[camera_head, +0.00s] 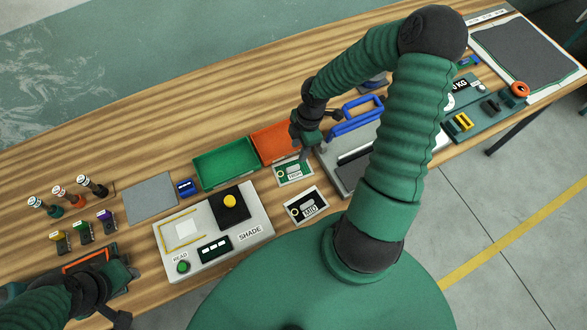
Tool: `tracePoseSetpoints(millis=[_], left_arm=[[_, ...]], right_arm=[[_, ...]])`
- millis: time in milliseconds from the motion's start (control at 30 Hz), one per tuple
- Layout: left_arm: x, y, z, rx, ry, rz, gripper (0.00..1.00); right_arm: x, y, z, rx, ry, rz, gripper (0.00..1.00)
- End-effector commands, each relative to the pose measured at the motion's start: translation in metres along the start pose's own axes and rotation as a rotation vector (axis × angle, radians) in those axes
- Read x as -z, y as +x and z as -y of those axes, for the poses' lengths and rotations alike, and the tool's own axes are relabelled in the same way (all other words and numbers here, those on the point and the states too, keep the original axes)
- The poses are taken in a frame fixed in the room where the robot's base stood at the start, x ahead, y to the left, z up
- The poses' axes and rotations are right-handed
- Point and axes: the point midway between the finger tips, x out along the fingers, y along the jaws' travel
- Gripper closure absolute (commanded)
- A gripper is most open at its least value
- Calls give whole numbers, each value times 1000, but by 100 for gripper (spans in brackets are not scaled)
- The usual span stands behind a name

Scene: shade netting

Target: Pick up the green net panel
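A small green panel (283,179) with a pale rim and a label lies on the wooden table, just in front of the green and orange trays. It looks like the green net panel. My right gripper (306,150) points down at its upper right edge. Whether it touches the panel, and the gap between its fingers, are too small to make out. My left gripper (126,292) is low at the left, over a dark item with an orange frame (85,262); its fingers are not clear.
A black panel (293,211) labelled MID lies just in front. The green tray (223,179), orange tray (264,155) and white SHADE device (215,270) are nearby. A grey press-like device with blue handles (357,128) stands right. Small bottles (66,196) stand left.

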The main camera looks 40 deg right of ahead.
Motion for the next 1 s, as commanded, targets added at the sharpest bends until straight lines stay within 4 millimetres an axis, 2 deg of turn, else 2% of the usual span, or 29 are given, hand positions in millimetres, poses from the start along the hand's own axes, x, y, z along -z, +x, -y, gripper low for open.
tracePoseSetpoints(millis=[33,100,200,367,600,700,867,1000], left_arm=[[-1,4,0,0,-1,0,64],[-2,6,0,0,-1,0,64],[-2,8,0,0,-1,0,64],[-2,8,0,0,0,0,64],[-1,4,0,0,0,0,64],[-1,4,0,0,0,0,64],[-1,4,0,0,0,0,64],[-1,4,0,0,0,0,64]], right_arm=[[1,16,0,4,-2,-2,60],[0,34,0,5,-3,-3,60],[-3,54,-1,4,0,-4,60],[-3,70,-1,3,3,-4,60],[-1,110,-3,3,1,-2,60],[0,117,-3,1,2,0,60],[0,117,-3,0,3,1,60],[-1,117,-3,0,4,-1,76]])
